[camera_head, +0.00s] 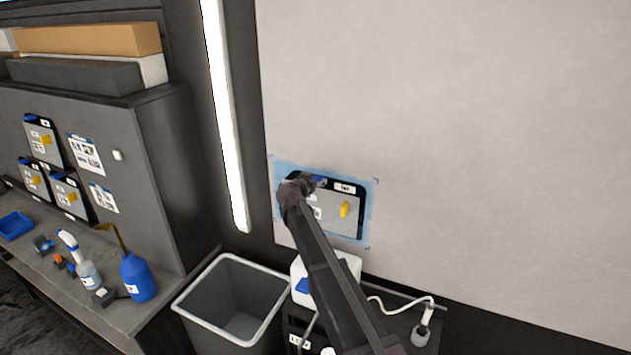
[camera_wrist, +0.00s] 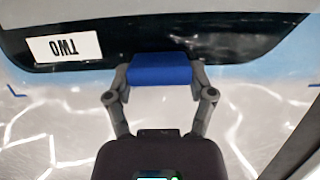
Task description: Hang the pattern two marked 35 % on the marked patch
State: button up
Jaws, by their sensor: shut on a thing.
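The pattern (camera_head: 331,215) is a dark-edged grey plate with a yellow piece and white labels. Its upper label reads TWO, upside down in the wrist view (camera_wrist: 67,47). A 35 % mark is too small to read. My gripper (camera_head: 312,183) is shut on the blue tab (camera_wrist: 160,70) at the pattern's top edge. The marked patch (camera_head: 370,187) is a light blue rectangle with corner marks on the pale wall. The pattern lies over the patch, within its outline in the head view. My arm hides its lower left. I cannot tell whether it touches the wall.
A grey bin (camera_head: 190,297) and a low cart (camera_head: 400,300) with a white bottle stand below the patch. Similar patterns (camera_head: 42,140) hang on a grey cabinet. The wall to the right is clear.

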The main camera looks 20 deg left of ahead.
jog(key=o, duration=1.3)
jog(key=shift+s, duration=0.15)
jog(key=shift+s, duration=0.1)
jog(key=shift+s+a, duration=0.15)
jog(key=shift+s, duration=2.05)
jog(key=shift+s+a, duration=0.15)
jog(key=shift+s, duration=2.05)
jog(key=shift+s+a, duration=0.15)
jog(key=shift+s, duration=2.05)
